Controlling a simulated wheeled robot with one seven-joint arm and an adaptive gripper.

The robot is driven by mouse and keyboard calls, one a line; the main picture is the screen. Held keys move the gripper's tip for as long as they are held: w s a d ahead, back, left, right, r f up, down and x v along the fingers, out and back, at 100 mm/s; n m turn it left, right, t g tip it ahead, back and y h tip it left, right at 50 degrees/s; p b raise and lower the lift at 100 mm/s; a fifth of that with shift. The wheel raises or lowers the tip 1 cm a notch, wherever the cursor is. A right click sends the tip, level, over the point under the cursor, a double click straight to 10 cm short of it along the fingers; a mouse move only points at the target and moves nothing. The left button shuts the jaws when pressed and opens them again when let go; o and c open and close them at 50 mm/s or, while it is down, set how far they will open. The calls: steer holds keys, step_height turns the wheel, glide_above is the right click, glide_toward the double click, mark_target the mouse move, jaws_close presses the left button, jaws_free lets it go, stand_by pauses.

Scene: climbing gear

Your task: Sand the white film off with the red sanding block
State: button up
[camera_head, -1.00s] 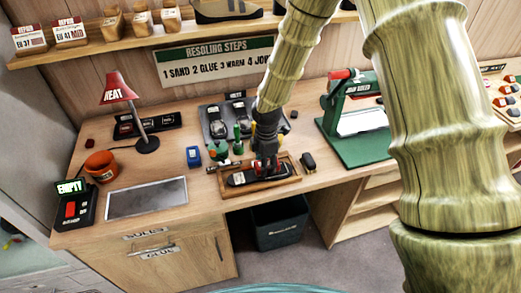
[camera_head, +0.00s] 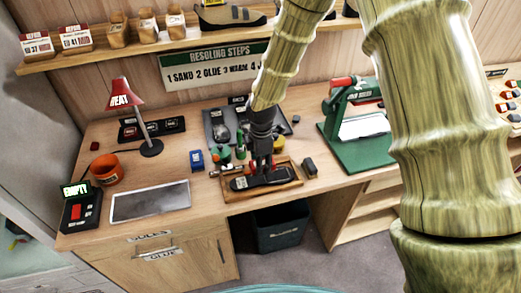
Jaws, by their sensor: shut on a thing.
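A dark shoe sole (camera_head: 246,184) lies in a shallow wooden tray (camera_head: 298,184) near the front edge of the workbench. My gripper (camera_head: 263,174) points down over the middle of the sole, shut on the red sanding block (camera_head: 273,163). Only a small bit of red shows at the fingers, and they hide the rest. The block is at or just above the sole; I cannot tell whether it touches. White film on the sole is too small to make out from here.
A blue object (camera_head: 197,160) and green-topped bottles (camera_head: 221,154) stand close left of the gripper. A small dark block (camera_head: 309,166) sits right of the tray. A green press (camera_head: 352,135) stands further right. A grey plate (camera_head: 150,201) lies left.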

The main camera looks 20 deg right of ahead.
steer(key=shift+r+p, duration=1.45)
steer(key=shift+r, duration=0.8)
steer(key=shift+a+f, duration=0.1)
